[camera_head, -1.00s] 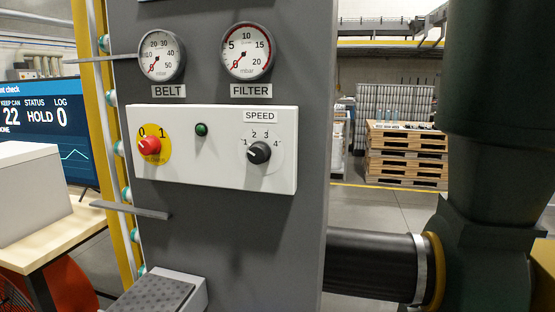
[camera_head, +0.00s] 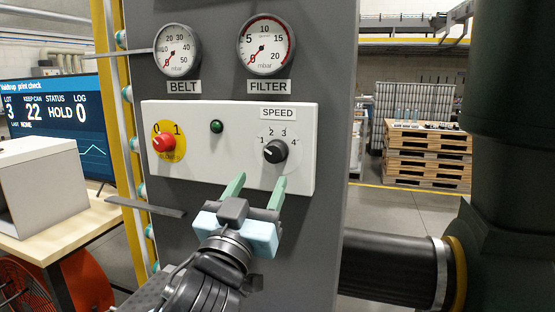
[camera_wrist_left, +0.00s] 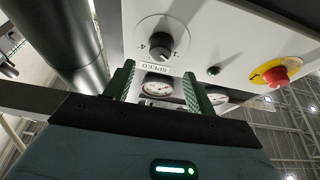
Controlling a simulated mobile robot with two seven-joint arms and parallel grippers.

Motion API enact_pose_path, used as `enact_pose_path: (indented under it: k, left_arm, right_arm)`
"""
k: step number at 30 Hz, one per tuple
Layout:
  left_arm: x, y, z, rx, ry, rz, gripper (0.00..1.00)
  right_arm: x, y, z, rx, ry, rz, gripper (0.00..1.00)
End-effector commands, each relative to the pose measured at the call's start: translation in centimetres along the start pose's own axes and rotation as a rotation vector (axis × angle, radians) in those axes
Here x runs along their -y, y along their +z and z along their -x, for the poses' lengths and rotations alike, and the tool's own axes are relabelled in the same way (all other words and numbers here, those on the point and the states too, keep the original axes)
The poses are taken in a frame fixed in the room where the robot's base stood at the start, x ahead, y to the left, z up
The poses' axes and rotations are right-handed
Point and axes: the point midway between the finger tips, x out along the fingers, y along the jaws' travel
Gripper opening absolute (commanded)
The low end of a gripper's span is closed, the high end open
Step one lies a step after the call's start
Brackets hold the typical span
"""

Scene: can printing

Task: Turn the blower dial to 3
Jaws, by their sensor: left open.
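The blower dial is a black knob (camera_head: 275,151) on a round scale marked 1 to 4 under the SPEED label (camera_head: 278,113). It sits on the right of the white control panel (camera_head: 229,172). I cannot tell for sure which number its pointer faces. My left gripper (camera_head: 258,185) is open and empty, just below and in front of the knob, with its fingers pointing at the panel. In the left wrist view the knob (camera_wrist_left: 163,42) shows beyond the two green fingers (camera_wrist_left: 158,85), apart from them. My right gripper is not in view.
A red switch (camera_head: 164,143) on a yellow plate and a green lamp (camera_head: 216,127) share the panel. Belt (camera_head: 177,50) and filter (camera_head: 266,45) gauges are above. A black duct (camera_head: 390,268) runs at lower right. A monitor (camera_head: 62,125) stands at left.

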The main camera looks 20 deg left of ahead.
Motion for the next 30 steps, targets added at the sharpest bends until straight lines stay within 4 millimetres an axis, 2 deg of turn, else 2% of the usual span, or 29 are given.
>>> enact_pose_path:
  k: [5, 18, 23, 30]
  left_arm:
    - [0.0, -0.1, -1.1, 0.0, -0.001, -0.004, 0.56]
    - [0.0, 0.0, -6.8, 0.0, 0.0, -0.003, 0.56]
    - [0.0, 0.0, -7.7, 0.0, 0.001, -0.001, 0.56]
    - [0.0, 0.1, -7.8, 0.002, 0.001, -0.001, 0.56]
  right_arm:
    - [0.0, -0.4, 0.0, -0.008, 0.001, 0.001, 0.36]
    - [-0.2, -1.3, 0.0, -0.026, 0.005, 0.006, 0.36]
    - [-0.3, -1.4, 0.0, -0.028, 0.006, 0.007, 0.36]
    - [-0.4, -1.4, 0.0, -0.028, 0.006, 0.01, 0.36]
